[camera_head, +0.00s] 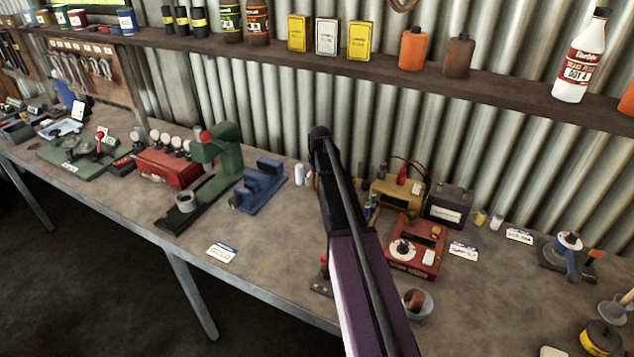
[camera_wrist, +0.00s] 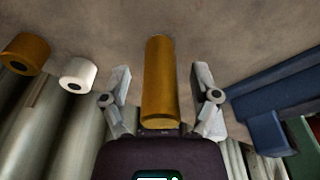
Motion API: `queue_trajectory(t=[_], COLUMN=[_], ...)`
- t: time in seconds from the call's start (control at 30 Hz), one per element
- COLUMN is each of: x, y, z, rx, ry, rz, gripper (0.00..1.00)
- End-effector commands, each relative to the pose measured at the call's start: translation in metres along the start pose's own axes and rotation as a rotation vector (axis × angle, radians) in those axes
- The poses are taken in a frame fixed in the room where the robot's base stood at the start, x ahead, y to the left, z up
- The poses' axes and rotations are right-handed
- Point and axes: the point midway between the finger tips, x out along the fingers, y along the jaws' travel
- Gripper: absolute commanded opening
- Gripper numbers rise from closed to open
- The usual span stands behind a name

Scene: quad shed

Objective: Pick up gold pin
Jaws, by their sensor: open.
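The gold pin (camera_wrist: 159,85) is an upright-looking, plain gold cylinder in the middle of the wrist view. My gripper (camera_wrist: 160,76) is open, with one finger on each side of the pin. A gap shows between the pin and each finger, and I see no contact. In the head view my arm hides the gripper. A thin yellow sliver shows beside the arm there, but I cannot tell if it is this pin.
A white cylinder (camera_wrist: 77,73) and a darker amber cylinder (camera_wrist: 25,53) stand to the left in the wrist view. A blue vise-like tool (camera_head: 261,185) is close by. A red device (camera_head: 412,246) and a battery (camera_head: 448,205) are right of my arm. The corrugated wall (camera_head: 262,115) is behind.

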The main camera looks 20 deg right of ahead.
Motion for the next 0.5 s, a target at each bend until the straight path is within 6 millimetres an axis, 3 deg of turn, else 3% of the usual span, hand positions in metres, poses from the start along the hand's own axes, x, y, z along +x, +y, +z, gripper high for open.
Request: queue_trajectory(t=[0.2,0.47,0.5], x=[0.0000,0.0000,0.0000], y=[0.0002,0.0003,0.0004], z=[0.0000,0.0000,0.0000], rx=[0.000,0.000,0.000], ry=[0.000,0.000,0.000], rz=[0.000,0.000,0.000], gripper=[0.79,0.01,0.00])
